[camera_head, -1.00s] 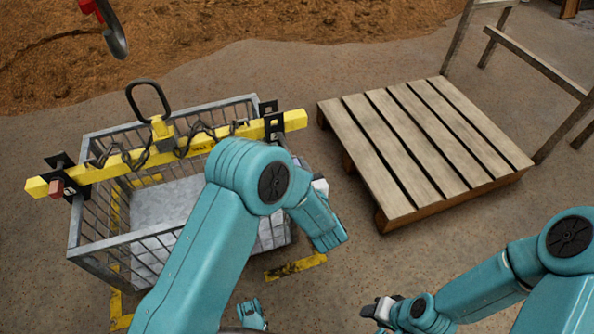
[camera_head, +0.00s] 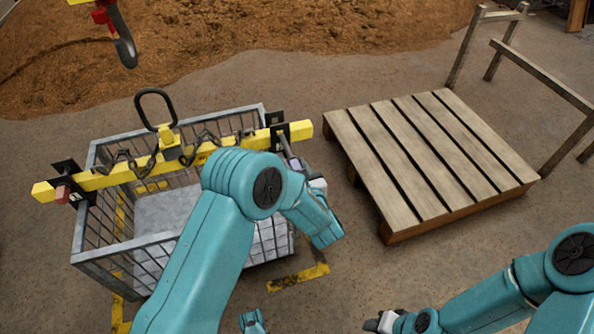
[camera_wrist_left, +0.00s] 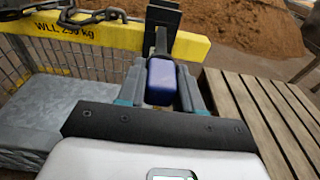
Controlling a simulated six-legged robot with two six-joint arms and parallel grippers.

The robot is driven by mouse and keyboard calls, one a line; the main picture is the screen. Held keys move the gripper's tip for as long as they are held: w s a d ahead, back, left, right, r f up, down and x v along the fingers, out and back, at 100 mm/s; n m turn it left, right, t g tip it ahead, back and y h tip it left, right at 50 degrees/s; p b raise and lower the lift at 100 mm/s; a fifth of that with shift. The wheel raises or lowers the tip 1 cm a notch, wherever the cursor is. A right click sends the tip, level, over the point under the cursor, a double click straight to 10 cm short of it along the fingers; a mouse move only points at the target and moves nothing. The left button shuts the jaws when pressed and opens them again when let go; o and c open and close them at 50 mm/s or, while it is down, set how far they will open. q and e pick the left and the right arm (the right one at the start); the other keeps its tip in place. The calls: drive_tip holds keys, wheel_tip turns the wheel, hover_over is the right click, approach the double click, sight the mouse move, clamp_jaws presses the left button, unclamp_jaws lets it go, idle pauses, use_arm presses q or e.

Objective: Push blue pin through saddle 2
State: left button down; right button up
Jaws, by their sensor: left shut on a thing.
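The blue pin (camera_wrist_left: 160,82) is between the fingers of my left gripper (camera_wrist_left: 158,88) in the left wrist view, and the gripper is shut on it. The pin lines up with a black saddle (camera_wrist_left: 163,18) on the yellow beam, and its far end is at or close to the saddle plate; I cannot tell how deep it sits. In the head view my left gripper (camera_head: 293,164) is partly hidden by my arm, just in front of the right-hand saddle (camera_head: 277,122). My right gripper (camera_head: 378,323) is low at the right, away from the beam.
The yellow beam (camera_head: 228,143) lies across a metal mesh cage (camera_head: 108,252). Its left-hand saddle (camera_head: 68,172) holds a red pin (camera_head: 62,193). A hook (camera_head: 124,45) hangs at the upper left. A wooden pallet platform (camera_head: 430,160) stands to the right, with bare ground in front.

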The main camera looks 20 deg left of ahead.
use_arm(q)
approach(281, 135)
drive_tip(key=shift+w+a+f, duration=0.3)
drive_tip(key=shift+w+f, duration=0.15)
drive_tip(key=shift+w, duration=0.1)
drive_tip(key=shift+w+a+f, duration=0.25)
drive_tip(key=shift+w+f, duration=0.2)
drive_tip(key=shift+w, duration=0.1)
drive_tip(key=shift+r+b+x, duration=0.15)
drive_tip(key=shift+b+x, duration=0.65)
drive_tip(key=shift+x, duration=0.6)
drive_tip(key=shift+r+b+x, duration=0.2)
drive_tip(key=shift+b+x, duration=0.6)
drive_tip(key=shift+x, duration=0.6)
use_arm(e)
drive_tip(key=shift+t, duration=0.4)
drive_tip(key=shift+w+d+f, duration=0.1)
drive_tip(key=shift+w+f, duration=0.5)
drive_tip(key=shift+f, duration=0.2)
drive_tip(key=shift+w+d+f, duration=0.1)
drive_tip(key=shift+w+f, duration=0.5)
drive_tip(key=shift+f, duration=0.2)
use_arm(q)
drive_tip(key=c, duration=0.7)
unclamp_jaws()
drive_tip(key=shift+o, duration=0.2)
